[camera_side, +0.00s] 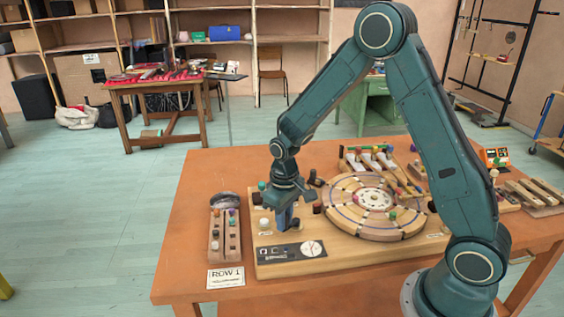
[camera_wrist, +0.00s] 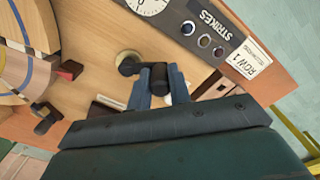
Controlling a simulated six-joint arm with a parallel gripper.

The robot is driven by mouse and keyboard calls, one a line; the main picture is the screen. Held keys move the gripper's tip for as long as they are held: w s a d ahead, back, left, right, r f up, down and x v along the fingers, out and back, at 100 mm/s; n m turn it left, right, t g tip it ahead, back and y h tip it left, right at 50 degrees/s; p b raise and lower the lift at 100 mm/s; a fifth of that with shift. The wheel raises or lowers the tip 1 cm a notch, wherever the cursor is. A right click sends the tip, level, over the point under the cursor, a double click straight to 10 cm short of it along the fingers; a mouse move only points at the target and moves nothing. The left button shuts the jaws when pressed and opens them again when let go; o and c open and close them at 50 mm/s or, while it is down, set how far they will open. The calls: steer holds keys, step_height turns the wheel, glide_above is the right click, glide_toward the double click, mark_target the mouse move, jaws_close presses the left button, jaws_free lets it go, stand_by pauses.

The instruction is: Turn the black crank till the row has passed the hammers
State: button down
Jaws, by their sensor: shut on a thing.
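The black crank (camera_wrist: 129,66) is on the wooden board, its arm running from a pale round hub to an upright black knob (camera_wrist: 158,76). In the wrist view my gripper (camera_wrist: 159,88) has one finger on each side of that knob and is shut on it. In the side view my gripper (camera_side: 287,219) points down at the board's left part and mostly hides the crank. The round wooden wheel (camera_side: 374,206), with several segments and a few coloured pegs, lies right of my gripper. Pale bars with coloured tips (camera_side: 368,158) stand behind it; I cannot tell whether these are the hammers.
A peg rack (camera_side: 215,247) and a ROW 1 card (camera_side: 226,277) lie left of the board. A STRIKES panel (camera_wrist: 203,35) with a dial and several round windows is on the board's front. Dark posts (camera_side: 315,181) stand near my gripper.

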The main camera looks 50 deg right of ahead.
steer(key=n, duration=0.1)
steer(key=s+n, duration=0.1)
steer(key=n, duration=0.1)
steer(key=s+n, duration=0.1)
steer(key=n, duration=0.1)
stand_by(0.4)
steer(key=c, duration=1.3)
jaws_free()
steer(key=shift+r, duration=0.15)
step_height(320, 180, up, 14)
steer(key=shift+f, duration=0.2)
